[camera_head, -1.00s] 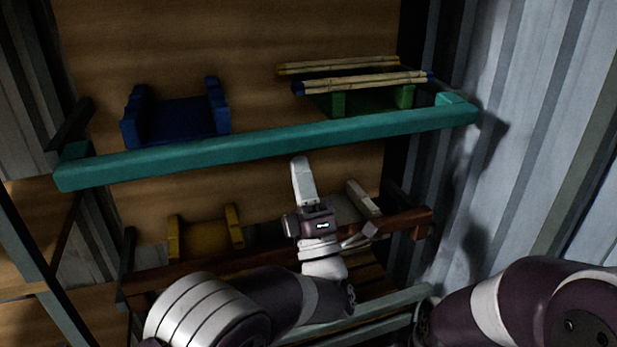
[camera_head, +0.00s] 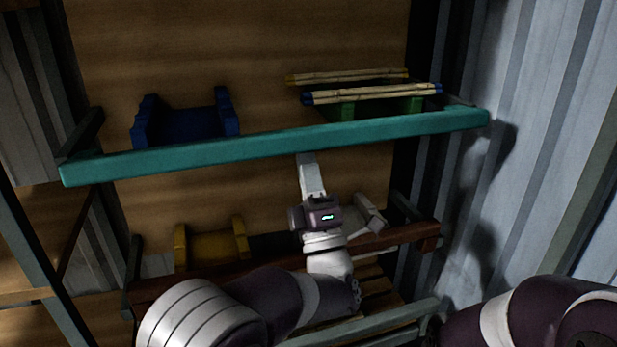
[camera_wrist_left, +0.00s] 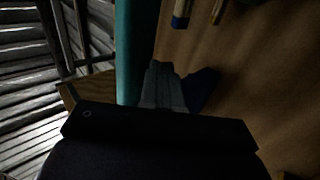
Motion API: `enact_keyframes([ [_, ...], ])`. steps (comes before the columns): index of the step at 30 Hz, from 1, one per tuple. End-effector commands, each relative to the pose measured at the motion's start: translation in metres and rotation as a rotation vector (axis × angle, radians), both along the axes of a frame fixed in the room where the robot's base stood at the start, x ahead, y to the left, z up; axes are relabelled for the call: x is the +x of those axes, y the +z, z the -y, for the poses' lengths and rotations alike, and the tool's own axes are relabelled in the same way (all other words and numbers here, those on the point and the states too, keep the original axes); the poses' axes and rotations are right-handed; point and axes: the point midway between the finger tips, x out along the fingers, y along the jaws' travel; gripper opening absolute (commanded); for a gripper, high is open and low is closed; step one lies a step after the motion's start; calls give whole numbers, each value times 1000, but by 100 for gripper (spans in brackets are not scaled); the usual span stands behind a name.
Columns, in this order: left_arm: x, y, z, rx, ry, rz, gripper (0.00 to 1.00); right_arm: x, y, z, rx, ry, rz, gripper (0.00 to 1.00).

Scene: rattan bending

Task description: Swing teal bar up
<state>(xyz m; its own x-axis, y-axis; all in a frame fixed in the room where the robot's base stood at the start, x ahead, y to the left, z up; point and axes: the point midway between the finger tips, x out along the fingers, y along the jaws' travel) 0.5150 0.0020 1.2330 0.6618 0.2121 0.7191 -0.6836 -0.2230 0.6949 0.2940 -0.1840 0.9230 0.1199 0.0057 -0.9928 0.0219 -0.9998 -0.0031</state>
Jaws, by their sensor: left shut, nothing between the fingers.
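The teal bar (camera_head: 230,152) spans the front of the upper shelf level, nearly level from left to right. My left gripper (camera_head: 310,172) is shut and empty, pointing up from below. Its fingertips meet the bar's lower edge near mid-length; contact is not certain from the head view. In the left wrist view the shut fingers (camera_wrist_left: 162,88) lie right beside the teal bar (camera_wrist_left: 135,50), on its shelf-panel side. My right gripper is out of view; only part of the right arm shows at lower right.
Behind the bar are a blue rest (camera_head: 186,126) and a green rest (camera_head: 375,108) with two rattan poles (camera_head: 370,95) above. Below are a yellow rest (camera_head: 212,246) and a brown bar (camera_head: 380,240). A corrugated wall (camera_head: 540,150) closes the right side.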

Motion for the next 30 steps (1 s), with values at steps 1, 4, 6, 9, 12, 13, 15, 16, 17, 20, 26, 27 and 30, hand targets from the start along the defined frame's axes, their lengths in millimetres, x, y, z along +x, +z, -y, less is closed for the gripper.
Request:
enact_keyframes([
  [1, 1, 4, -1, -4, 2, 4, 0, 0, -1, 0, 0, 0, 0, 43],
  [4, 1, 5, -2, -3, 3, 3, 0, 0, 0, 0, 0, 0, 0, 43],
  [6, 1, 5, -2, -4, 3, 2, 0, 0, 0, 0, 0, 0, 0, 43],
  [9, 2, 5, -2, -4, 3, 2, 0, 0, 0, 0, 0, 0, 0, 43],
  [12, 1, 5, -2, -4, 3, 2, 0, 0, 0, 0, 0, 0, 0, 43],
  [13, 1, 6, -1, -3, 2, 2, 0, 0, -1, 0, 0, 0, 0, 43],
  [15, 0, 8, -1, -3, 2, 2, 0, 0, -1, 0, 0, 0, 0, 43],
  [16, 0, 9, -1, -3, 2, 2, 0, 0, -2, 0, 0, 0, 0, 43],
  [17, -1, 10, -1, -4, 1, 2, 0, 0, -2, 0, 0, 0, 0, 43],
  [20, -3, 15, 0, -4, 1, 5, 0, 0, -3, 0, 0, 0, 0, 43],
  [26, -5, 21, 0, -2, 1, 5, 0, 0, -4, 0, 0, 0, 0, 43],
  [27, -5, 21, 1, -2, 1, 5, 0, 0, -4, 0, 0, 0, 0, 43],
  [30, -5, 22, 1, -3, 1, 6, 0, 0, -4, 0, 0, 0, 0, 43],
])
